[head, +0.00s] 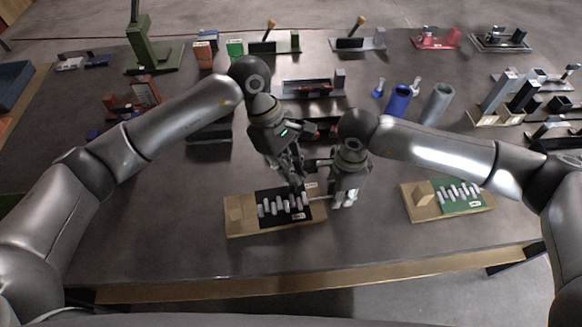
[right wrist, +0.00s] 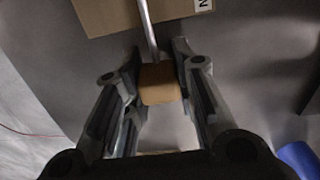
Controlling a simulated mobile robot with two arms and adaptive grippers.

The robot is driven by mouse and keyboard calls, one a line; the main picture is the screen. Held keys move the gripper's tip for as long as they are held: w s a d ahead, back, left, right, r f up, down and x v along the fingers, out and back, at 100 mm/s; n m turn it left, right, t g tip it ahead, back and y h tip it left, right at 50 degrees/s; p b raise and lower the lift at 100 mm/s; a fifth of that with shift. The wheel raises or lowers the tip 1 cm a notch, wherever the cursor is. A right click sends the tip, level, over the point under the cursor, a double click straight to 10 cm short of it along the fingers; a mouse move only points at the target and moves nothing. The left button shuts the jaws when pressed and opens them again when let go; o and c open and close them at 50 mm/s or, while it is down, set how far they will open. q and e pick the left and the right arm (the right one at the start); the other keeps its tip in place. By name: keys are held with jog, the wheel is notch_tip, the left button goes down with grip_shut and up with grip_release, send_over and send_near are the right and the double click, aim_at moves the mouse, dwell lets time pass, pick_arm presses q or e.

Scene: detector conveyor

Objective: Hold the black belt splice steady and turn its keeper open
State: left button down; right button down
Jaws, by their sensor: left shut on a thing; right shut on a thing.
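The black belt splice (head: 272,212) lies on a tan board near the table's front, with a row of pale metal knuckles across it. My left gripper (head: 298,187) reaches down onto its right end and is shut there; its fingertips are partly hidden by the gripper body. A thin metal rod, seemingly the keeper (right wrist: 149,30), runs out from the board's right side and ends in a tan block (right wrist: 160,84). My right gripper (right wrist: 158,80) is shut on that block, one finger on each side. In the head view, my right gripper (head: 345,198) hides the block.
A green splice (head: 459,196) on a tan board lies to the right. Blue (head: 398,101) and grey cylinders stand behind my right arm. Racks and brackets fill the back of the table. The front edge (head: 300,275) is close; bare table lies left and right of the black splice.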

pick_arm(q)
jog(key=shift+n, duration=0.3)
jog(key=n+t, duration=0.1)
jog(key=n, duration=0.2)
jog(key=shift+s+n+t, duration=0.1)
jog(key=shift+n+t, duration=0.2)
jog(key=shift+n, duration=0.1)
jog(key=n+t, duration=0.1)
jog(key=n, duration=0.3)
jog(key=shift+s+n+t, duration=0.1)
jog(key=shift+n+t, duration=0.2)
jog(key=shift+t, duration=0.1)
jog(key=c, duration=1.5)
grip_release()
jog(key=shift+c, duration=0.2)
jog(key=shift+r, duration=0.1)
jog(key=v, duration=1.1)
jog(key=shift+a+r, duration=0.25)
jog(key=shift+a, duration=0.1)
